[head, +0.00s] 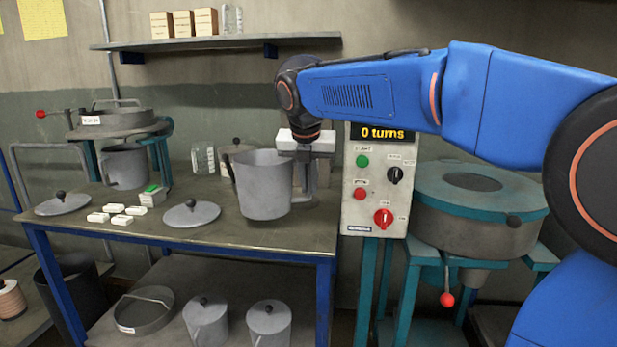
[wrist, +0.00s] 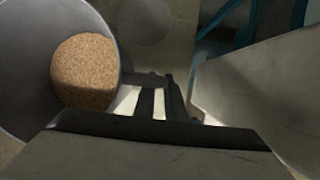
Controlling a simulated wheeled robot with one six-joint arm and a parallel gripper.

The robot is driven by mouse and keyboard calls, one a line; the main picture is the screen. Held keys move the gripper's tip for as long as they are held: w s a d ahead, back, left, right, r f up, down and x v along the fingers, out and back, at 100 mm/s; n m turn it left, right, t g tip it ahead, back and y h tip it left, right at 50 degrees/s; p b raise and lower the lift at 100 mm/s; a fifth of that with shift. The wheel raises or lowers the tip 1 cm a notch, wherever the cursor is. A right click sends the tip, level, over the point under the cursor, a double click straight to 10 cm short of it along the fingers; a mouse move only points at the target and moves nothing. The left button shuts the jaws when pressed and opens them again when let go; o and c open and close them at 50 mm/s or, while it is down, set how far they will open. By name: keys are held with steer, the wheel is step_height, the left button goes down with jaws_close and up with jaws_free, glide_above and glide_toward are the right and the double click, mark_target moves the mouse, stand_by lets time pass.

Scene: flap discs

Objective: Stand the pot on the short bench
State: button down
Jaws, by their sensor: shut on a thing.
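A grey metal pot (head: 264,186) with side handles is over the right part of a bench with a grey-brown top (head: 160,218) and blue legs. It leans slightly; I cannot tell whether its base touches the top. My gripper (head: 305,180) points down at the pot's right side, shut on its handle. In the wrist view the pot (wrist: 30,60) holds brown grains (wrist: 84,72), and my gripper's fingers (wrist: 160,98) close around the dark handle. I cannot tell whether this is the short bench.
Lids (head: 191,214) and small white blocks (head: 112,213) lie left of the pot. A control box (head: 376,185) and a teal-topped machine (head: 478,200) are right. Another pot (head: 124,166) stands beneath a sieve.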

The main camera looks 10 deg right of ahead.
mark_target(309, 198)
steer(key=shift+f, duration=1.9)
steer(key=c, duration=1.8)
jaws_free()
steer(key=shift+f, duration=0.2)
steer(key=v, duration=1.2)
steer(key=shift+r, duration=0.1)
